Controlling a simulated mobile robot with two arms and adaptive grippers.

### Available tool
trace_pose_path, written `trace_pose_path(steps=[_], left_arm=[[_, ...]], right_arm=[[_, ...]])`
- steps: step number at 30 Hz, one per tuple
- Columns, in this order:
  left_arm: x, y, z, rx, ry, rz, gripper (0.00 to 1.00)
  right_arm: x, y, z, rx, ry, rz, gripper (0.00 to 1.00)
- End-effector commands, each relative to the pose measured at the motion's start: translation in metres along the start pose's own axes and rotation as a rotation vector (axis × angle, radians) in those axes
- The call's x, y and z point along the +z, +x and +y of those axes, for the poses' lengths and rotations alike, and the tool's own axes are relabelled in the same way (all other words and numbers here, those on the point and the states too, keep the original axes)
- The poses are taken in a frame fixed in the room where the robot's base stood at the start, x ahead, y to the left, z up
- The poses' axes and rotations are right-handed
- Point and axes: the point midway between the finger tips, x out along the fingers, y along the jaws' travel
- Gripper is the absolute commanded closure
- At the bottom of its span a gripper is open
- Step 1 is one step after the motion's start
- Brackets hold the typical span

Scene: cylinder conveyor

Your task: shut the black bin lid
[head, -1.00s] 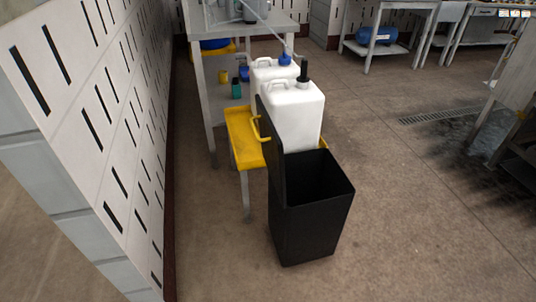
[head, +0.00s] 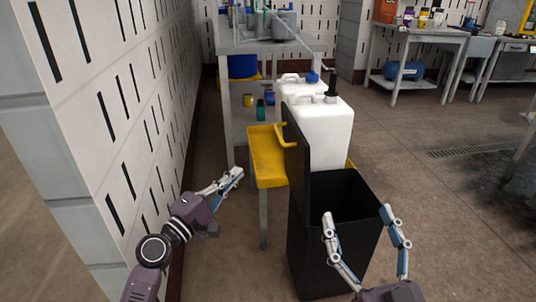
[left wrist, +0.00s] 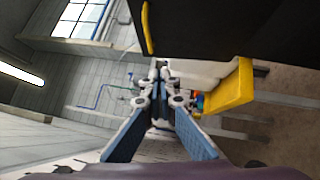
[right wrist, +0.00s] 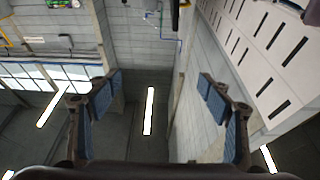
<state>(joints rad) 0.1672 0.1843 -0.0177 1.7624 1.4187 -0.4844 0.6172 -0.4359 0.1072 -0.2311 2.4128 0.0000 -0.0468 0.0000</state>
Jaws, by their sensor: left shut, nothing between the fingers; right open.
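The black bin (head: 315,255) stands on the floor, its top open. Its black lid (head: 297,150) stands upright at the bin's left side, with a yellow handle (head: 285,134) on its outer face. The lid also fills the upper right of the left wrist view (left wrist: 235,28), with the yellow handle (left wrist: 148,28) at its edge. My left gripper (head: 237,173) is shut and empty, left of the bin and apart from the lid. My right gripper (head: 358,214) is open and empty, in front of the bin's opening in the head view. The right wrist view shows neither bin nor lid.
White jugs (head: 325,125) stand behind the lid on a yellow-topped stand (head: 268,165). A slotted wall (head: 95,150) runs along the left, near my left arm. A grey workbench (head: 265,45) is behind. The floor (head: 450,210) to the right is open.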

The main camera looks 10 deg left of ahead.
Motion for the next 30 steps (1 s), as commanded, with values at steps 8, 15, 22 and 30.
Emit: trace_pose_path(steps=[8,15,22,30], left_arm=[[-0.005,0.021,0.018,0.050,-0.055,0.004,1.00],[-0.005,0.071,0.019,0.049,-0.053,0.003,1.00],[0.003,0.112,0.022,0.046,-0.053,0.001,1.00],[0.021,0.130,0.022,0.044,-0.052,0.004,1.00]], right_arm=[[-0.019,-0.001,-0.002,-0.003,0.002,0.066,0.28],[-0.035,-0.003,-0.004,-0.007,0.006,0.150,0.28],[-0.060,-0.008,-0.006,-0.011,0.010,0.257,0.28],[-0.044,-0.004,-0.004,-0.008,0.007,0.180,0.28]])
